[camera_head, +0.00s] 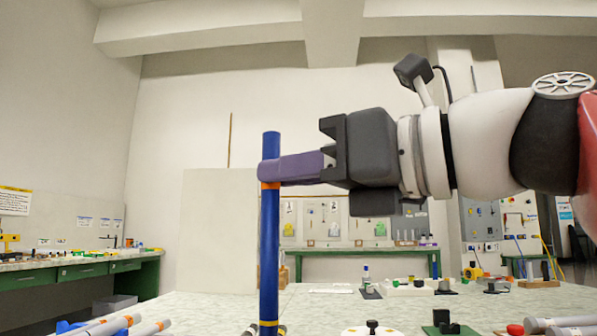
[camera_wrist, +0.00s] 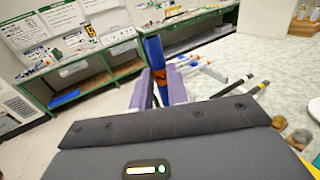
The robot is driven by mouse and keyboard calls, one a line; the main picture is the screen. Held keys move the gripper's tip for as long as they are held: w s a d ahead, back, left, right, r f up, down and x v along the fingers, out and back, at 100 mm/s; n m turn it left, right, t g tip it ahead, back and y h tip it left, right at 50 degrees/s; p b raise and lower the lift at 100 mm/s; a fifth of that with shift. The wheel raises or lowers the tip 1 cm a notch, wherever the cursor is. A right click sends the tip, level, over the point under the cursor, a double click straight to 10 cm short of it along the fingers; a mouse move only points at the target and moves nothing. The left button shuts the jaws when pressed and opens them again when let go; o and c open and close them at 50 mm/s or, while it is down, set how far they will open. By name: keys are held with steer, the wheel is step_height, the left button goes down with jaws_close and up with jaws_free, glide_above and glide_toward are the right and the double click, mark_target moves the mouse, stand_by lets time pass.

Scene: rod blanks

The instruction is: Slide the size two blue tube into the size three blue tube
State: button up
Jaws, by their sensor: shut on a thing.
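A long blue tube (camera_head: 269,235) stands upright near the middle of the head view, with an orange band just below my fingers and another near the picture's bottom edge. My gripper (camera_head: 270,171) has purple fingers and is shut on this tube in its upper part; a short blue length sticks out above. In the wrist view the blue tube (camera_wrist: 153,50) runs between the two purple fingers of my gripper (camera_wrist: 158,88). The tube's lower end is at or below the bottom edge of the head view. I cannot tell its size, or whether it sits inside another tube.
Grey rods with orange bands (camera_head: 104,327) and blue pieces (camera_head: 70,327) lie at the lower left of the pale table (camera_head: 215,310). A green block with a black knob (camera_head: 442,329) and grey cylinders (camera_head: 555,325) are at the right. Green benches stand behind.

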steer(key=shift+f+b, duration=0.5)
steer(key=shift+f, duration=0.3)
steer(key=o, duration=0.8)
steer(key=shift+o, duration=0.2)
steer(key=p+v, duration=0.1)
steer(key=v, duration=0.7)
